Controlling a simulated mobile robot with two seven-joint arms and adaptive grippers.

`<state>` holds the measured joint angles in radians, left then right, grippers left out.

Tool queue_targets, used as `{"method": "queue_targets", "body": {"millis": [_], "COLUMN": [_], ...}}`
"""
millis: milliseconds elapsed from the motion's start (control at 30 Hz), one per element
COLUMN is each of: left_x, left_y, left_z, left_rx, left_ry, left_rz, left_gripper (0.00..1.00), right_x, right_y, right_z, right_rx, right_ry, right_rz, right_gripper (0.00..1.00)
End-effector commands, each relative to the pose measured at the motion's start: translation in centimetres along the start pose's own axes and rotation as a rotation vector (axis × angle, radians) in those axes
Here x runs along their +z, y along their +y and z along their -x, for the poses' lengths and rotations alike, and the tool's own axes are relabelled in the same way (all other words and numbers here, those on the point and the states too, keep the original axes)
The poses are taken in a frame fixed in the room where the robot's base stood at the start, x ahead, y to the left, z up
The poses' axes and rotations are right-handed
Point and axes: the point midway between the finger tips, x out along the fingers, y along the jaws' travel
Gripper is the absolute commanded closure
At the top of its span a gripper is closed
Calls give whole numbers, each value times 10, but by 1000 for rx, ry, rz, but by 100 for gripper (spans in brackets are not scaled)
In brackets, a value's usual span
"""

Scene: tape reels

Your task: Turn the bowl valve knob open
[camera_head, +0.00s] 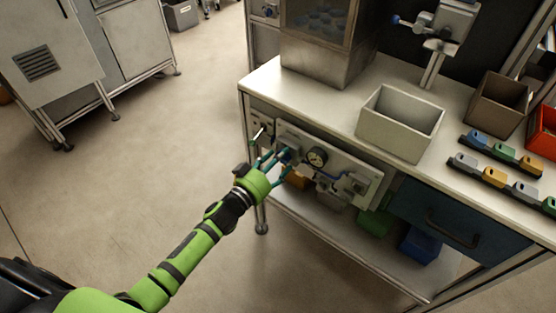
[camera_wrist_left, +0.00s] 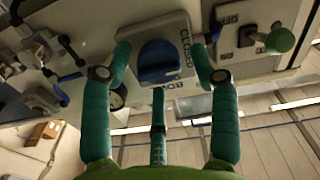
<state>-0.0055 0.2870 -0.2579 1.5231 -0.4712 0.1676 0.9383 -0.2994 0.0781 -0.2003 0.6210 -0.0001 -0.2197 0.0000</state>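The bowl valve knob (camera_wrist_left: 158,62) is blue and sits on a light square plate marked CLOSED and BOWL in the left wrist view. In the head view the blue knob (camera_head: 287,154) shows on the front panel under the bench top, partly hidden by my fingers. My left gripper (camera_head: 276,160) is at the panel in front of it. In the wrist view the left gripper's (camera_wrist_left: 161,48) two teal side fingers stand apart on either side of the knob, with gaps between. A third finger points toward it from below. Right gripper is not in view.
A round gauge (camera_head: 317,157) and blue-handled pipework sit right of the knob on the panel. A white bin (camera_head: 400,124) stands on the bench above. The floor at left is clear.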

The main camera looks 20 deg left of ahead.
Motion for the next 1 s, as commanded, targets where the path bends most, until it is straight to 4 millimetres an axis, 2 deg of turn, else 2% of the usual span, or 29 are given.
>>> {"method": "queue_targets", "body": {"millis": [33, 100, 567, 1000], "left_x": [0, 0, -3, -5], "left_y": [0, 0, 0, 0], "left_z": [0, 0, 0, -1], "left_rx": [0, 0, -1, -2], "left_ry": [0, 0, 5, 10], "left_rz": [0, 0, -59, -404], "left_gripper": [68, 92, 92, 92], "right_x": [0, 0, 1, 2], "right_y": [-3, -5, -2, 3], "right_z": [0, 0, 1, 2], "right_rx": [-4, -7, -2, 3], "right_ry": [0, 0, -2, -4], "right_rz": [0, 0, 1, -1], "right_gripper": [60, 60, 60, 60]}}
